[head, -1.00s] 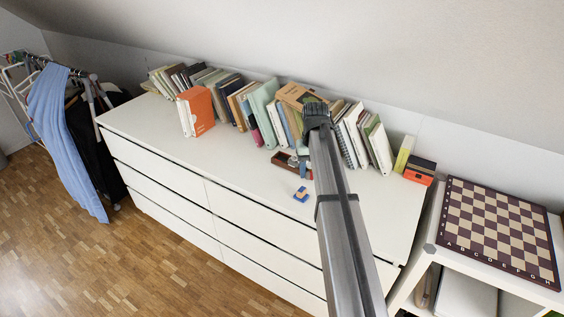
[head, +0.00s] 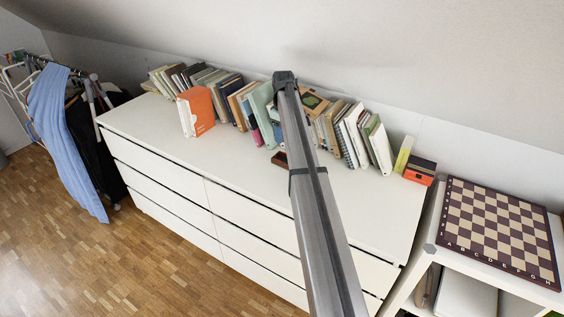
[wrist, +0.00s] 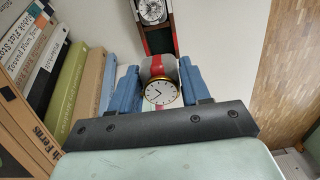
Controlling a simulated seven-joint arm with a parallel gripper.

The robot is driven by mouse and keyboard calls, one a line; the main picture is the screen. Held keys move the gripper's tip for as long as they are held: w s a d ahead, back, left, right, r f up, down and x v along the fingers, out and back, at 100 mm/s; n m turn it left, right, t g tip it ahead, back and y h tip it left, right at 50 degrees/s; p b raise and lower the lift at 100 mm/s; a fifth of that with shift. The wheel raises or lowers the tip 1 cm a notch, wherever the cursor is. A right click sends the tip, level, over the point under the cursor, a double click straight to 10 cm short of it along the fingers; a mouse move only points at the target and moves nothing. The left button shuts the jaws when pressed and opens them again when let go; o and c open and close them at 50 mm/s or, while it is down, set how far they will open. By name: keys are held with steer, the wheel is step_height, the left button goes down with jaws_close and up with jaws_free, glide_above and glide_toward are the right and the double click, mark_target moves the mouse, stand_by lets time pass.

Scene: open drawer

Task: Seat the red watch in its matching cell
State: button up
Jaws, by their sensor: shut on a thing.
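In the wrist view, my gripper (wrist: 158,76) is shut on a watch with a round white face, a gold rim and a grey and red band (wrist: 157,66). The blue fingers press it from both sides. Beyond it lies a dark watch box (wrist: 140,28), with another white-faced watch in its far part and a red-lined section nearer the held watch. In the head view only a brown corner of the box (head: 278,158) shows; my arm hides the gripper and held watch.
A row of books (head: 350,135) stands along the back of the white dresser (head: 180,160); books (wrist: 65,85) are close on the left in the wrist view. A chessboard (head: 500,225) lies at right.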

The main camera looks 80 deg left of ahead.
mark_target(283, 158)
steer(key=shift+f+n, duration=0.3)
step_height(283, 158, down, 9)
steer(key=shift+r, duration=0.15)
steer(key=shift+d+f, duration=0.2)
steer(key=shift+f, duration=0.3)
steer(key=shift+d+f, duration=0.1)
steer(key=shift+f, duration=0.35)
steer(key=o, duration=1.1)
steer(key=shift+s, duration=0.1)
steer(key=r, duration=1.3)
steer(key=shift+a+r, duration=0.1)
steer(key=shift+a, duration=0.15)
